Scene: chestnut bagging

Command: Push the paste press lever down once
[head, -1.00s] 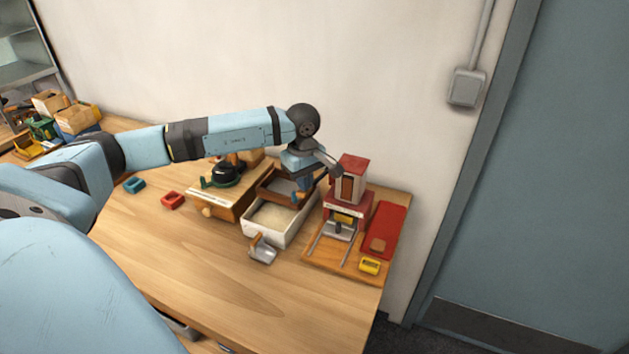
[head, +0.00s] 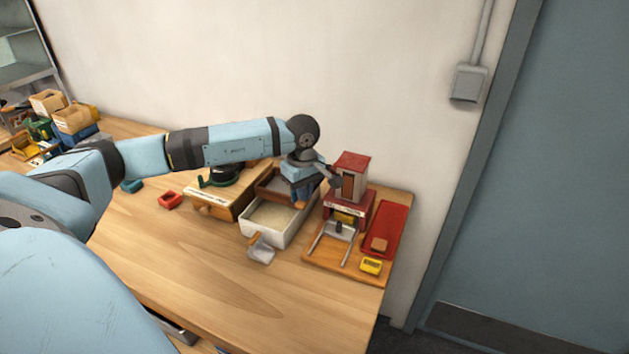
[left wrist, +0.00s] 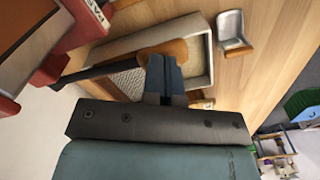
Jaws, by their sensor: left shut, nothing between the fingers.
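The red paste press (head: 352,179) stands on a wooden board near the table's right end. Its lever shows in the left wrist view as a dark bar with a wooden handle (left wrist: 175,48). My left gripper (head: 301,196) is just left of the press, above the trays. In the left wrist view its fingers (left wrist: 164,72) are together and overlap the wooden handle from above. They hold nothing. Whether they touch the handle is hard to tell. In the head view the gripper hides most of the handle. My right gripper is not in view.
A white tray (head: 247,226) of pale grains lies below my left gripper, with a scoop (head: 261,252) in front. A red tray (head: 393,226) and a yellow block (head: 370,266) lie right of the press. The front of the table is clear.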

